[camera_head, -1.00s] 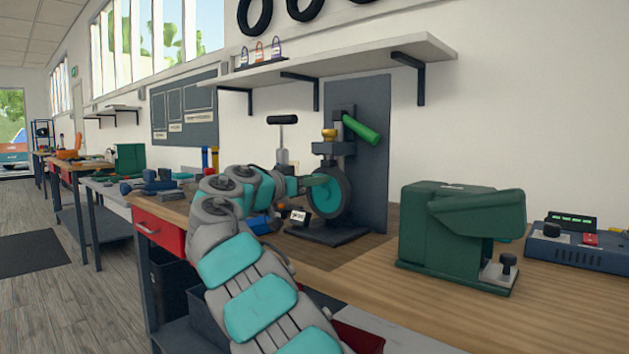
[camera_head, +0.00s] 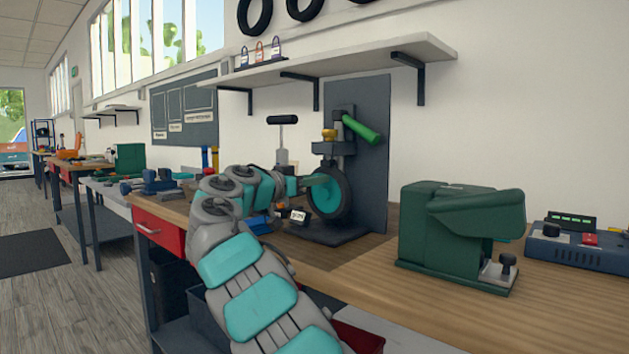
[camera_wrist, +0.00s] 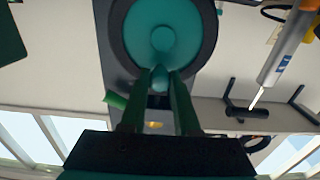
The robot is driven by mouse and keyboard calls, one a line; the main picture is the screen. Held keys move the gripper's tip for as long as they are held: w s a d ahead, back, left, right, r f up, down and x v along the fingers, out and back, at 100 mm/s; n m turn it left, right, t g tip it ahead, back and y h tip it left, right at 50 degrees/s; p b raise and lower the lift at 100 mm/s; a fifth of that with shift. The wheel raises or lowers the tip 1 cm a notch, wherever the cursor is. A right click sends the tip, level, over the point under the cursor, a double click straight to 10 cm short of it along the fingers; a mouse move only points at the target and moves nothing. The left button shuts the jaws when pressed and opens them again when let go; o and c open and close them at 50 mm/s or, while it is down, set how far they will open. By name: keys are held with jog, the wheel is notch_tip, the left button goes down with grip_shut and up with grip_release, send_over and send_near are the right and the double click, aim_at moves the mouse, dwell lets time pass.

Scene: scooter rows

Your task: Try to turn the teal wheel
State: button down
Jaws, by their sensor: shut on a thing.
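The teal wheel (camera_head: 326,203) with a dark tyre stands upright in a dark stand on the wooden bench. In the wrist view the teal wheel (camera_wrist: 163,20) fills the top, with a round hub at its centre. My gripper (camera_wrist: 160,82) has its two green fingers shut on a small teal knob (camera_wrist: 159,76) at the wheel's face, near the rim. In the head view my gripper (camera_head: 305,183) reaches the wheel from the left, and its fingertips are hard to make out there.
A green lever (camera_head: 361,130) and a yellow knob (camera_head: 329,134) sit above the wheel. A floor pump (camera_head: 282,140) stands behind my arm. A dark green machine (camera_head: 450,240) and a blue box (camera_head: 570,247) stand to the right. A shelf (camera_head: 350,58) hangs above.

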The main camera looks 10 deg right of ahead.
dwell(0.6)
grip_release()
dwell(0.4)
dwell(0.4)
jog(key=b+v, duration=0.2)
jog(key=v, duration=0.6)
dwell(0.6)
